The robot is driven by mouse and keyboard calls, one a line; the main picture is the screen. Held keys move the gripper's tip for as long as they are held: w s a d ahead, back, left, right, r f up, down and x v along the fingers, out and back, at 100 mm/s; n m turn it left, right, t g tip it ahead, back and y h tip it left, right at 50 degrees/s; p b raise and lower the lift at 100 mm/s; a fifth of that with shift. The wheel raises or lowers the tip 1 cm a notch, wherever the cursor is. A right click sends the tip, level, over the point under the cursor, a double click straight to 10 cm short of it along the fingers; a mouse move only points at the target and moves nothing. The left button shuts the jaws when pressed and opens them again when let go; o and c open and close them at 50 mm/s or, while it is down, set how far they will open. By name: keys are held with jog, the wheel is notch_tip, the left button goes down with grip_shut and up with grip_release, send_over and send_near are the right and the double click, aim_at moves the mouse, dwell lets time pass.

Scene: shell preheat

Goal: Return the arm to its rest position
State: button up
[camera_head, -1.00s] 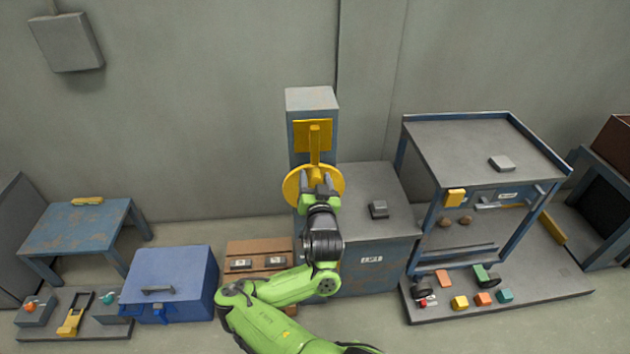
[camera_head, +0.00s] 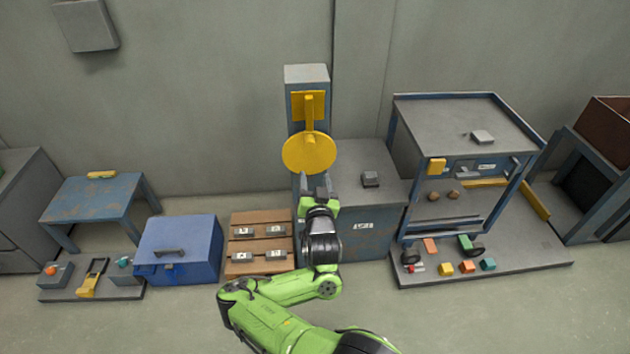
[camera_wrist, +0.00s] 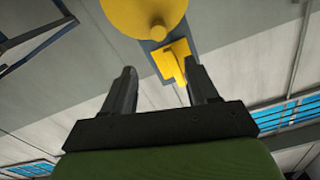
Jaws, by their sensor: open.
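My gripper (camera_head: 319,184) is at the end of my green and black arm in the head view, in front of the blue-grey column and just below its yellow disc (camera_head: 309,153). In the wrist view the two fingers of my gripper (camera_wrist: 160,80) stand apart with nothing between them. The yellow disc (camera_wrist: 145,14) shows beyond the fingertips there, and a yellow plate (camera_wrist: 174,62) lies behind it. The gripper appears clear of the disc.
A grey-topped cabinet (camera_head: 360,152) stands right of the column. A blue-framed bench (camera_head: 455,122) is farther right. A wooden rack (camera_head: 259,219), a blue box (camera_head: 180,249) and a blue table (camera_head: 92,198) are on the left. Open floor lies in front.

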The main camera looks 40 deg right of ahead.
dwell(0.3)
